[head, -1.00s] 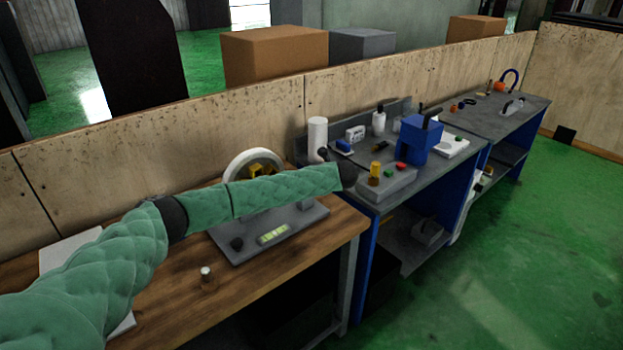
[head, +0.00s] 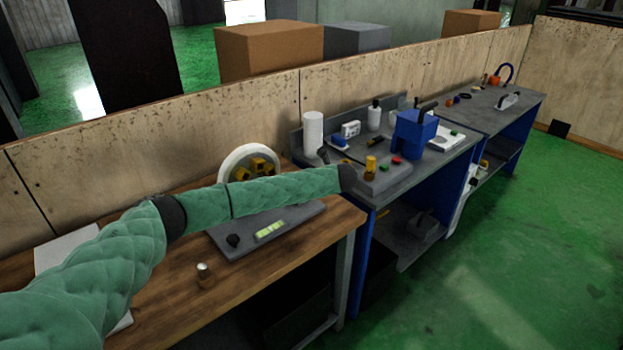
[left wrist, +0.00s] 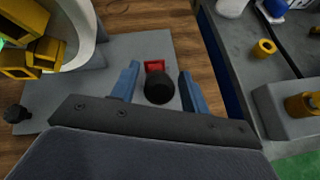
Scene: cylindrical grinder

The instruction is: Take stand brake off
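The stand has a grey base (head: 300,222), a white ring wheel (head: 232,165) with yellow jaws inside (head: 262,168), a level vial (head: 270,230) and a small black knob (head: 233,240). It sits on the wooden bench, partly hidden by my left arm. In the left wrist view, a black round knob (left wrist: 159,88) with a red part (left wrist: 155,66) behind it shows over the grey base, likely the brake. My left gripper (left wrist: 160,82) is open, its blue fingers on either side of the knob. Whether they touch it, I cannot tell. My right gripper is not in view.
A second bench (head: 440,163) to the right holds a blue box-like fixture (head: 413,132), a yellow piece on a grey block (head: 371,166) and a white cylinder (head: 313,133). A small capped item (head: 204,275) stands on the wooden bench. A plywood wall (head: 110,165) runs behind.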

